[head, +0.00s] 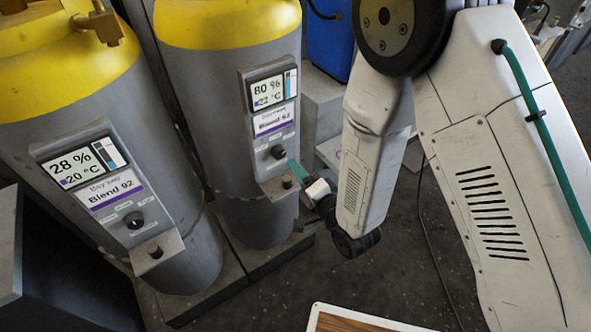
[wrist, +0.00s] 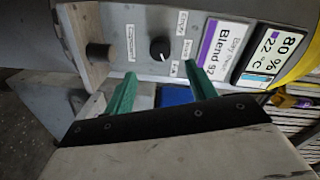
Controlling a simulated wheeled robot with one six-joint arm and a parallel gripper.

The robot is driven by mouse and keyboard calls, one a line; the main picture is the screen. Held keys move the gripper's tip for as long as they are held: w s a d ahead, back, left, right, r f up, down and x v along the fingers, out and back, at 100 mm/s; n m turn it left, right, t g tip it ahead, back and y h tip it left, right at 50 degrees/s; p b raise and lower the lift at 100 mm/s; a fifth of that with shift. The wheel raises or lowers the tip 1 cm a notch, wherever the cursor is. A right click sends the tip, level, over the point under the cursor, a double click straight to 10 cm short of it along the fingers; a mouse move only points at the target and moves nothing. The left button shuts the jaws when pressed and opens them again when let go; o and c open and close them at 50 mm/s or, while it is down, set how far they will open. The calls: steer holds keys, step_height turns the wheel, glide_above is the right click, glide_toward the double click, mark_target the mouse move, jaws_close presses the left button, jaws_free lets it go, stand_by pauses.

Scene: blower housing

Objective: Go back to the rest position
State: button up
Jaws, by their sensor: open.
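My gripper (head: 298,172) is in front of the lower control panel of the right grey tank (head: 200,110), near its dark knob (head: 278,152). In the wrist view its two green fingers (wrist: 163,82) stand apart with nothing held between them. The knob also shows in the wrist view (wrist: 160,49), beyond the fingertips and apart from them as far as I can tell. A dark button (wrist: 97,55) on the panel's ledge lies to the left there. The panel's display (head: 268,91) reads 80 % and 22 °C, above a "Blend 92" label. In the head view only one finger shows clearly.
A left grey tank (head: 165,255) with a yellow top has a panel reading 28 % and 20 °C. A blue container (head: 330,40) stands behind. A wood-topped surface with a white rim (head: 350,318) is at the bottom. Dark floor (head: 405,265) is open below my arm.

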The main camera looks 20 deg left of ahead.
stand_by(0.4)
steer(key=s+d+f+n+g+h, duration=0.2)
steer(key=d+f+n+g+h, duration=0.25)
steer(key=f, duration=0.55)
steer(key=d+r+n+g+h, duration=0.25)
steer(key=d+r+h, duration=0.2)
steer(key=d, duration=0.25)
steer(key=s+d+r+g+h, duration=0.1)
steer(key=s+d+r, duration=0.5)
steer(key=d+r, duration=0.3)
steer(key=s+d+r+m+g+h, duration=0.1)
steer(key=s+d+r, duration=0.5)
steer(key=d+r, duration=0.3)
steer(key=s+d+r+m+h, duration=0.1)
steer(key=s+d+r, duration=0.5)
steer(key=r, duration=0.9)
steer(key=d+h, duration=0.1)
steer(key=d, duration=0.2)
steer(key=shift+s+d+g, duration=0.25)
steer(key=shift+s+g, duration=0.05)
steer(key=shift+g, duration=0.1)
